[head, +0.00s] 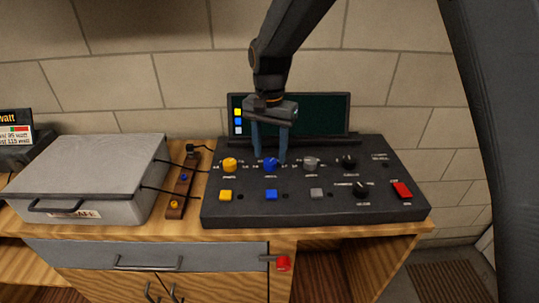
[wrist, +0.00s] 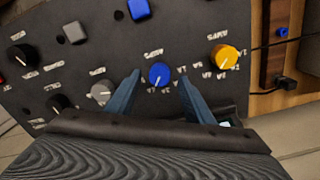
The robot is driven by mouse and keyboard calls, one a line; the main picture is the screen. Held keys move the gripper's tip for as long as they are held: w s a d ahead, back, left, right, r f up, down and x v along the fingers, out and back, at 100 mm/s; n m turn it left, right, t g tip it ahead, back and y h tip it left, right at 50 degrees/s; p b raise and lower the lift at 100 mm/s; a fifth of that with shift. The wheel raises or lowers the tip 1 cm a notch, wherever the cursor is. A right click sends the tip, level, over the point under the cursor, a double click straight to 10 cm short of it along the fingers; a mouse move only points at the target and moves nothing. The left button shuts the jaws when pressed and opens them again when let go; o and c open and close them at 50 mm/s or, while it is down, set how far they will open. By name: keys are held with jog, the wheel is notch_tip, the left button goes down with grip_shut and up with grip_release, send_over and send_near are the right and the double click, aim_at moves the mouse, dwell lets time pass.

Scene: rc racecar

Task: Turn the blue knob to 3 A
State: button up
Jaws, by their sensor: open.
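The blue knob (head: 270,164) sits on the dark sloped control panel (head: 300,212), between the yellow knob (head: 229,165) and the grey knob (head: 310,163). In the wrist view the blue knob (wrist: 159,74) has a white pointer line directed toward the bottom of the picture, slightly left. The ampere labels around it are too small to read surely. My gripper (head: 270,158) is open above the panel, with one blue finger on each side of the blue knob. In the wrist view my gripper (wrist: 160,78) shows gaps between both fingertips and the knob.
A black knob (head: 347,162) stands beyond the grey knob. Yellow (head: 226,195), blue (head: 271,195) and grey (head: 317,194) buttons and a red switch (head: 402,189) line the front. A dark screen (head: 320,115) stands behind. A grey lidded box (head: 85,180) is at left.

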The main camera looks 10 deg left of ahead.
aim_at(270, 163)
jog(key=shift+f, duration=1.3)
jog(key=c, duration=1)
jog(key=shift+c, duration=0.2)
jog(key=shift+n, duration=0.4)
jog(key=n, duration=0.3)
jog(key=shift+p, duration=0.3)
jog(key=shift+n, duration=2)
